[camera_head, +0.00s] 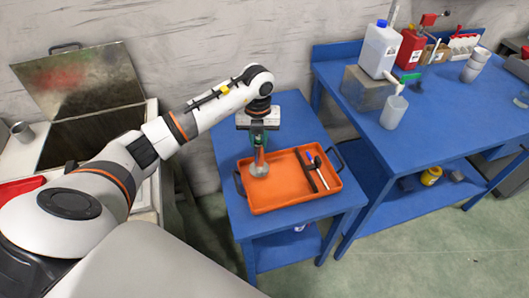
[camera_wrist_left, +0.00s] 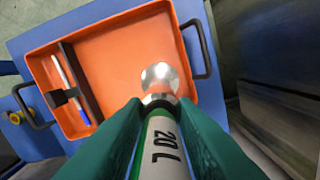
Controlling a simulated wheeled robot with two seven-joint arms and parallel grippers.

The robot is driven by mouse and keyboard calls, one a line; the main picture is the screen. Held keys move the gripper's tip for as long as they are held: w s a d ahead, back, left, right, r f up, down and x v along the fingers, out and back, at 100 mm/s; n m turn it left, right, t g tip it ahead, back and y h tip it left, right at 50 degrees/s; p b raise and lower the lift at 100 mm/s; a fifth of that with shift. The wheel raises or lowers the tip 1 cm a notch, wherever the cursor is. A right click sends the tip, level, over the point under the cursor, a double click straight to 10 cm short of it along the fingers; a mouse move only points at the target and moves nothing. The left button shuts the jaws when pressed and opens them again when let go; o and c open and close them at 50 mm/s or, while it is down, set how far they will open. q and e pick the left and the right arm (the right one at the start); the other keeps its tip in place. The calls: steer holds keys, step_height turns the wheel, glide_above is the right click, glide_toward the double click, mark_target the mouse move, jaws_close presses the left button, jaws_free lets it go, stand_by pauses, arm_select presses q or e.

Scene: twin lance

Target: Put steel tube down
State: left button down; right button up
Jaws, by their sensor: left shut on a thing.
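My left gripper (camera_head: 258,138) has green fingers and is over the left half of an orange tray (camera_head: 285,201). It is shut on the steel tube (camera_head: 259,170), whose shiny round lower end shows above or at the tray floor. I cannot tell whether it touches. In the left wrist view the gripper (camera_wrist_left: 158,108) grips a white and green shaft marked "20 L", with the round metal end of the tube (camera_wrist_left: 160,78) beyond the fingertips, over the tray (camera_wrist_left: 115,62). The part between the fingers is partly hidden. My right gripper is not in view.
The tray stands on a small blue table (camera_head: 228,141). A larger blue bench (camera_head: 431,118) with a white jug (camera_head: 379,50) and red container (camera_head: 410,48) stands at right.

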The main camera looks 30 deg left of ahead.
mark_target(259, 150)
arm_select(q)
step_height(259, 150, down, 4)
steer(key=shift+f+p, duration=0.2)
steer(key=shift+p, duration=0.1)
steer(key=shift+f, duration=0.1)
steer(key=shift+f, duration=0.15)
steer(key=c, duration=1.2)
jaws_free()
steer(key=shift+o, duration=0.2)
